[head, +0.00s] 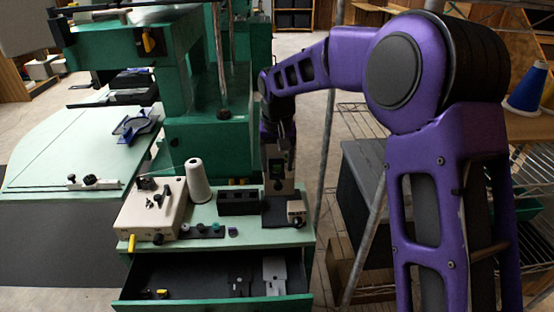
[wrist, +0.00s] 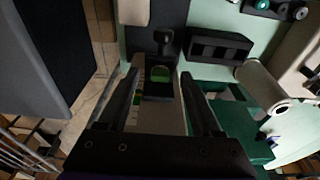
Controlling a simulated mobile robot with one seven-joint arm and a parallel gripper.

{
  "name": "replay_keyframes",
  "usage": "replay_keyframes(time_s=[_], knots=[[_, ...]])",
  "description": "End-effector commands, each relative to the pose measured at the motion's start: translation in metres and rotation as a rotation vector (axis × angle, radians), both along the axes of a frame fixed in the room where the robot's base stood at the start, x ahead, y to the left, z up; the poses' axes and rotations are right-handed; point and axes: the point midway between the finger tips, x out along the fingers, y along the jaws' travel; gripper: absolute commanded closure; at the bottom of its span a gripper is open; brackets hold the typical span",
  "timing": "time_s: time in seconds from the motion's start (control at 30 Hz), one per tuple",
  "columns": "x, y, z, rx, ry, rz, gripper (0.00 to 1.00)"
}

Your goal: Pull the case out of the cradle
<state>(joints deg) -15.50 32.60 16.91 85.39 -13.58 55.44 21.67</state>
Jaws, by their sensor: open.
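A white thread cone (head: 199,182), a black compartment box (head: 238,202) and a beige machine (head: 151,209) stand left of the device. The drawer (head: 215,285) below is open, with flat parts inside. A wire shelf (head: 365,120) stands to the right.

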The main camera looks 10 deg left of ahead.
Motion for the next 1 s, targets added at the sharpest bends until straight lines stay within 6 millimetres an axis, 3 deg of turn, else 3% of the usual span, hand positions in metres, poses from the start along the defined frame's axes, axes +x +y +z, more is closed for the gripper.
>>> replay_keyframes(time_s=[0.1, 0.47, 0.73, 1.0], knots=[[0.0, 0.0, 0.0, 0.0, 0.0, 0.0, 0.35], [0.0, 0.0, 0.0, 0.0, 0.0, 0.0, 1.0], [0.0, 0.0, 0.004, 0.0, 0.0, 0.0, 1.0], [0.0, 0.0, 0.025, 0.0, -0.001, 0.001, 1.0]])
